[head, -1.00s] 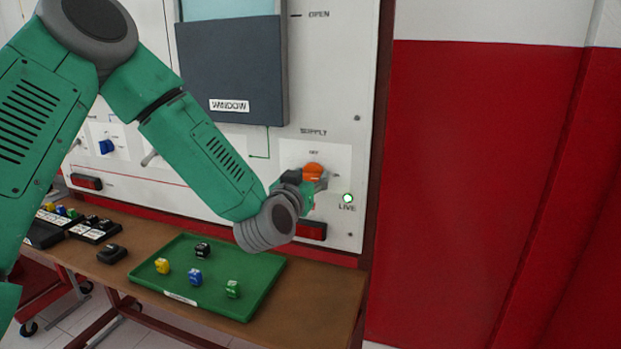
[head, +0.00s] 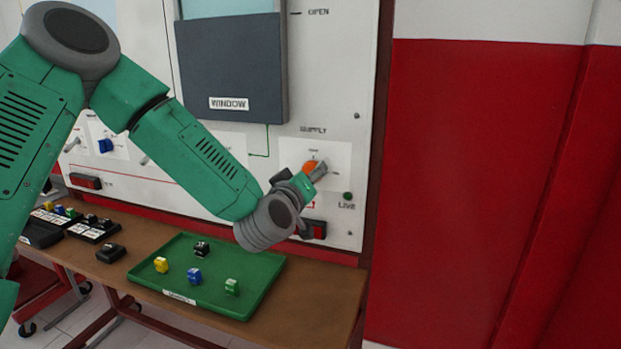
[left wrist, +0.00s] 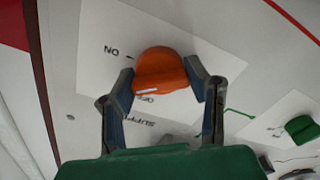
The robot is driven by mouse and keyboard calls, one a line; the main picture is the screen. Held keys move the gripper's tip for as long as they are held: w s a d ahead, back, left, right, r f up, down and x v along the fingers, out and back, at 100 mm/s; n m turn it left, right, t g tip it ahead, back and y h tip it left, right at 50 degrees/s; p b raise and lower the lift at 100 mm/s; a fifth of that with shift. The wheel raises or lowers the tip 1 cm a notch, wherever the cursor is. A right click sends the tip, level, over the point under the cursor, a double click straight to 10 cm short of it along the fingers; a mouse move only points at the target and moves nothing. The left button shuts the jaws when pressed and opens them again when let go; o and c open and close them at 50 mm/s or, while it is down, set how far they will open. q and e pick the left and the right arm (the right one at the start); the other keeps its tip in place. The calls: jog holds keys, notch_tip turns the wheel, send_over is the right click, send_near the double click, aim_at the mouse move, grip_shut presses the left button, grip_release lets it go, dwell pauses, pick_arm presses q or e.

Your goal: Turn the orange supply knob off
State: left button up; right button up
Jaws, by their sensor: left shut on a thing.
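The orange supply knob (head: 310,166) sits on a white plate of the panel under the word SUPPLY. My left gripper (head: 314,170) is shut on it, with its arm coming from the left. In the left wrist view the knob (left wrist: 162,70) is between the two fingers of my left gripper (left wrist: 164,80). Its white pointer mark lies beside the OFF label, away from the ON label. The LIVE lamp (head: 347,196) to the lower right is dark green and unlit. My right gripper does not show.
A dark WINDOW panel (head: 230,70) is above the knob. A red switch (head: 318,229) is below, partly behind my gripper. A green tray (head: 221,300) with coloured blocks rests on the brown bench (head: 325,290). A blue knob (head: 105,145) is further left.

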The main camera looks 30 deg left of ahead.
pick_arm(q)
jog(key=n, duration=0.2)
jog(key=n+b, duration=0.1)
jog(key=n, duration=0.2)
jog(key=shift+f+n+b, duration=0.3)
jog(key=shift+n, duration=0.1)
jog(key=n+b, duration=0.2)
jog(key=n, duration=0.2)
jog(key=shift+n, duration=0.4)
jog(key=shift+s, duration=0.1)
jog(key=o, duration=1)
jog(key=shift+o, duration=0.9)
jog(key=shift+a, duration=0.15)
jog(key=shift+r, duration=0.1)
